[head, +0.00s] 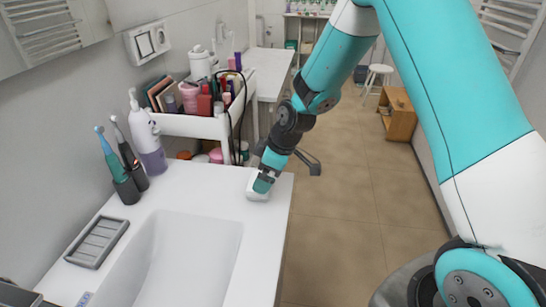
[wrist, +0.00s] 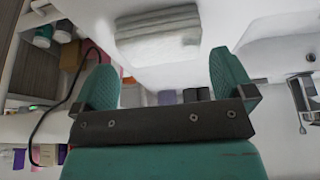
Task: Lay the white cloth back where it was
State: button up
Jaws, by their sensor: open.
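The white cloth (head: 254,196) is a small folded stack lying on the white washbasin counter, near its far right corner. In the wrist view the cloth (wrist: 158,36) shows its layered folds, just beyond the fingertips and roughly between them. My gripper (head: 264,184) points down at the cloth and hides part of it in the head view. In the wrist view my gripper (wrist: 163,68) has its two teal fingers spread wide with nothing between them. I cannot tell whether a fingertip touches the cloth.
The basin (head: 195,260) is sunk into the counter in front of the cloth. Electric toothbrushes (head: 125,170), a white and purple bottle (head: 148,145) and a grey soap dish (head: 98,242) stand to the left. A cosmetics cart (head: 195,125) is behind. Open floor lies right.

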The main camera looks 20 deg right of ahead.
jog(key=v, duration=0.8)
jog(key=s+a+r+m, duration=0.1)
jog(key=s+a+r, duration=0.2)
jog(key=s, duration=0.5)
jog(key=s+a+r+m+g, duration=0.1)
jog(key=s+r, duration=0.3)
jog(key=s, duration=0.5)
jog(key=s+a+r+m+g, duration=0.1)
jog(key=s+a+r, duration=0.3)
jog(key=s, duration=0.4)
jog(key=shift+s+a+r+m+y+b, duration=0.3)
jog(key=shift+r+m+b, duration=0.1)
jog(key=shift+m, duration=0.2)
